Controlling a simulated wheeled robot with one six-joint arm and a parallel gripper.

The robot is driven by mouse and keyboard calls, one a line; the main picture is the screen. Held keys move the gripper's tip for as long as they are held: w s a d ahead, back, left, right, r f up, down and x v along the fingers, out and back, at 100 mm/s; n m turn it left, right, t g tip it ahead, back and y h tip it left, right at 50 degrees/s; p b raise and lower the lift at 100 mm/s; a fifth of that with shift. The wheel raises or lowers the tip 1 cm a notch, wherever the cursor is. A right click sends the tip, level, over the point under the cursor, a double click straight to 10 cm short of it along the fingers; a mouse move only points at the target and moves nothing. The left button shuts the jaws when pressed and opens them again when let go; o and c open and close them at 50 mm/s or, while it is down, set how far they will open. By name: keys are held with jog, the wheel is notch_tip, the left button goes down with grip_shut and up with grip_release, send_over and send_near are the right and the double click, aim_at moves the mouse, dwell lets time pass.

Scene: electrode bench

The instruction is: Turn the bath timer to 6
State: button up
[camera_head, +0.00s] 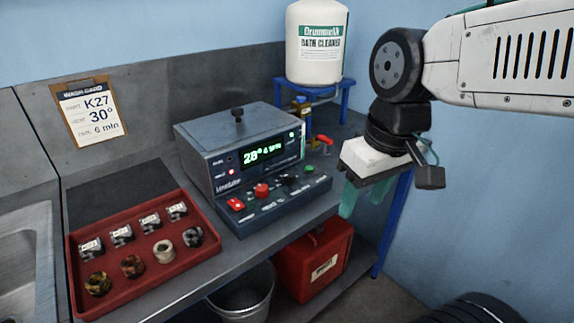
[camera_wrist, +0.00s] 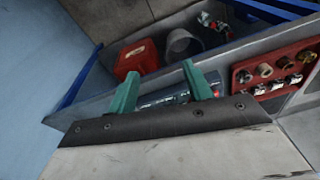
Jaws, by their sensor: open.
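The bath unit (camera_head: 215,150) is a grey lidded box on the bench. Its green display (camera_head: 263,151) reads 28° and what looks like 4 min. On its sloped front panel are a red switch (camera_head: 236,204), a red knob (camera_head: 261,191) and a black knob (camera_head: 288,180); the labels are too small to tell which is the timer. My gripper (camera_head: 363,207) is open and empty, right of the unit and apart from it, teal fingers pointing down. In the wrist view the fingers (camera_wrist: 161,69) stand apart, with part of the unit (camera_wrist: 165,98) behind them.
The wash card (camera_head: 90,112) reads K27, 30°, 6 min. A red tray (camera_head: 85,215) with several parts lies left of the unit. A white cleaner jug (camera_head: 317,45) stands on a blue stand behind. A red can (camera_head: 318,262) and bucket (camera_head: 243,295) sit below the bench.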

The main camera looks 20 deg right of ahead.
jog(key=w+a+f+n+y, duration=0.1)
jog(key=w+n, duration=0.3)
jog(key=w, duration=0.9)
jog(key=n+t+y, duration=0.1)
jog(key=n+t, duration=0.1)
send_near(289, 174)
jog(key=shift+n, duration=0.3)
jog(key=x, duration=0.7)
jog(key=shift+f, duration=0.4)
jog(key=shift+w+a+f, duration=0.15)
jog(key=shift+w+f, duration=0.05)
jog(key=shift+f, duration=0.25)
jog(key=shift+c, duration=0.2)
jog(key=c, duration=0.9)
